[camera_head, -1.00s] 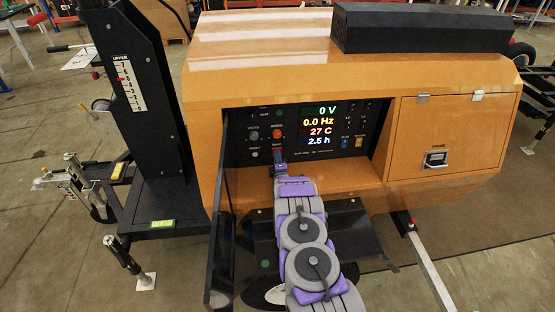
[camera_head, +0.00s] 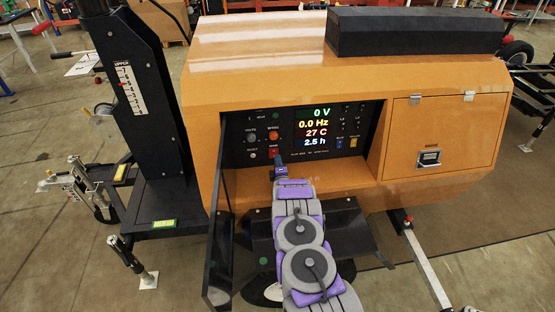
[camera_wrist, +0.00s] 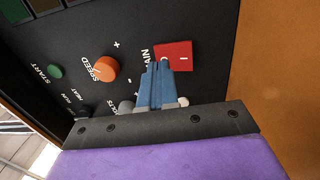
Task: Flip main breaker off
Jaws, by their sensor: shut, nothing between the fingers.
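The main breaker (camera_wrist: 178,57) is a red square rocker marked MAIN on the black control panel. In the head view it is a small red spot (camera_head: 274,152) below the orange speed knob (camera_head: 273,134). My gripper (camera_wrist: 158,66) is shut and empty, its blue fingers pointing at the panel. In the wrist view its fingertips overlap the breaker's lower left edge; I cannot tell if they touch it. In the head view my gripper (camera_head: 278,160) is just below the breaker. The fingers hide part of the MAIN label.
The display (camera_head: 314,128) reads 0 V and 0.0 Hz. A green start button (camera_wrist: 54,71) and the orange knob sit left of the breaker in the wrist view. The panel is recessed in an orange housing (camera_head: 300,85), with an open black door (camera_head: 219,230) at its left.

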